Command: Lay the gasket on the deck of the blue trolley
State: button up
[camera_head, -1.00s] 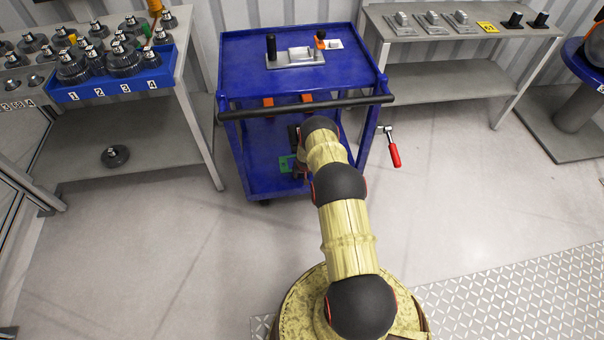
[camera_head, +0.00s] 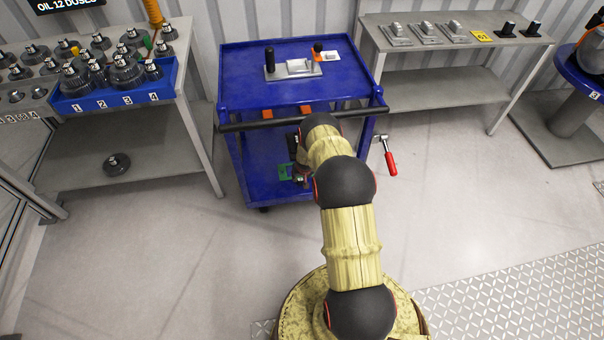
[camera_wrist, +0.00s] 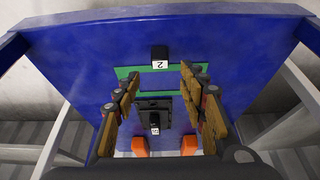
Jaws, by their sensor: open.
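A thin green rectangular frame, which looks like the gasket (camera_wrist: 122,72), lies flat on a blue surface in the wrist view, with blue showing through its middle. A green patch (camera_head: 285,172) also shows low inside the blue trolley (camera_head: 235,70) in the head view. My gripper (camera_wrist: 160,80) is open, its two fingers on either side over the frame's ends. I cannot tell whether they touch it. A black block marked 2 (camera_wrist: 159,56) stands beyond the frame, and a black fitting (camera_wrist: 155,112) sits between the fingers. In the head view my arm hides most of the gripper.
A grey plate (camera_head: 292,70) with a black knob lies on the trolley's top deck; the deck's front left is bare. Two orange blocks (camera_wrist: 139,147) show near the gripper. Benches stand left and right.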

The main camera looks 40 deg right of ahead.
jog(key=shift+p+v, duration=0.3)
jog(key=shift+v, duration=1.15)
